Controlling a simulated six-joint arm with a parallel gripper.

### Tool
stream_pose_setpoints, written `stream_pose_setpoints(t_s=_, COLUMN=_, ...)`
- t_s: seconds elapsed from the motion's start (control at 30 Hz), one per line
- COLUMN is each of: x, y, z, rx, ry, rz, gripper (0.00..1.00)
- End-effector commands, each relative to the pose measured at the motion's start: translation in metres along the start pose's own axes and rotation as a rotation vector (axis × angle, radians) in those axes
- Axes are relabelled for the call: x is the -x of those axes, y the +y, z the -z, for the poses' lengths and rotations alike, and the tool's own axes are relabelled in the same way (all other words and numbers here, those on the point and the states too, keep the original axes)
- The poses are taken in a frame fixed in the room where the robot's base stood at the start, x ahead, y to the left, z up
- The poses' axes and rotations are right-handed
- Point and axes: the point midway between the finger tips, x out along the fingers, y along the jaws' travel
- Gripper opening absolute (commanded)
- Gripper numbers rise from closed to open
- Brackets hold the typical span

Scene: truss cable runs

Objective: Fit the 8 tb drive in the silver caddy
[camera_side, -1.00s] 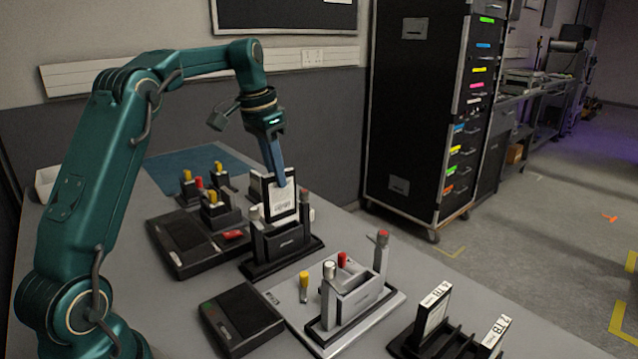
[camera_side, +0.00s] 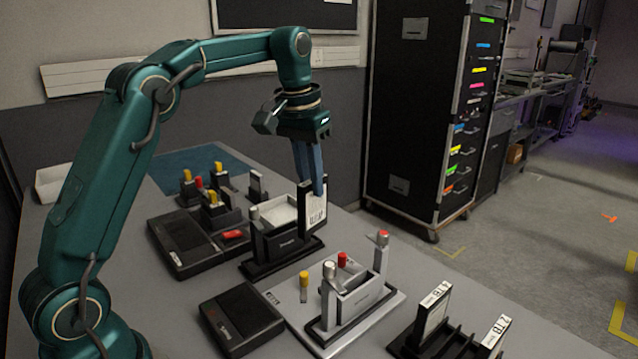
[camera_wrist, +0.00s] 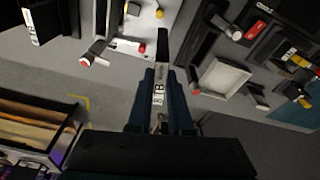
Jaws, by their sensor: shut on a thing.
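My gripper (camera_side: 318,190) is shut on a dark drive (camera_side: 314,210) with a white label, held upright. In the wrist view my gripper (camera_wrist: 160,118) grips this drive (camera_wrist: 160,88), whose end label shows a "B"; its number is too small to be sure of. The silver caddy (camera_side: 362,302) stands on a pale base in front and to the right of the held drive, and its slot looks empty. It also shows at the top of the wrist view (camera_wrist: 133,40).
Posts with red, white and yellow caps stand around the silver caddy. A black rack (camera_side: 452,346) holds two labelled drives at the lower right. A flat black box (camera_side: 241,318) lies left.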

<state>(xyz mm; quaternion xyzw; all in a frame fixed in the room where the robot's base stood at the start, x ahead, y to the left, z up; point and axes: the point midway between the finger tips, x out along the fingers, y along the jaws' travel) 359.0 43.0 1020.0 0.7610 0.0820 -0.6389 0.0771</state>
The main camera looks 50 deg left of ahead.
Motion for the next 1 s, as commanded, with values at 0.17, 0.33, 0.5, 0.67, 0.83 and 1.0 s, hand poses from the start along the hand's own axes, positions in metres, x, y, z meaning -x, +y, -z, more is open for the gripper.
stream_pose_setpoints(t_s=0.17, x=0.01, y=0.066, z=-0.016, rx=-0.087, ry=0.013, rz=-0.007, gripper=0.0)
stream_pose_setpoints(t_s=0.33, x=0.015, y=0.1, z=-0.029, rx=-0.182, ry=0.023, rz=-0.021, gripper=0.0)
stream_pose_setpoints(t_s=0.5, x=0.016, y=0.113, z=-0.034, rx=-0.221, ry=0.026, rz=-0.029, gripper=0.0)
stream_pose_setpoints(t_s=0.67, x=0.009, y=0.114, z=-0.036, rx=-0.224, ry=0.024, rz=-0.029, gripper=0.0)
stream_pose_setpoints(t_s=0.83, x=-0.005, y=0.113, z=-0.039, rx=-0.224, ry=0.023, rz=-0.029, gripper=0.0)
stream_pose_setpoints(t_s=1.0, x=-0.017, y=0.113, z=-0.04, rx=-0.224, ry=0.024, rz=-0.029, gripper=0.0)
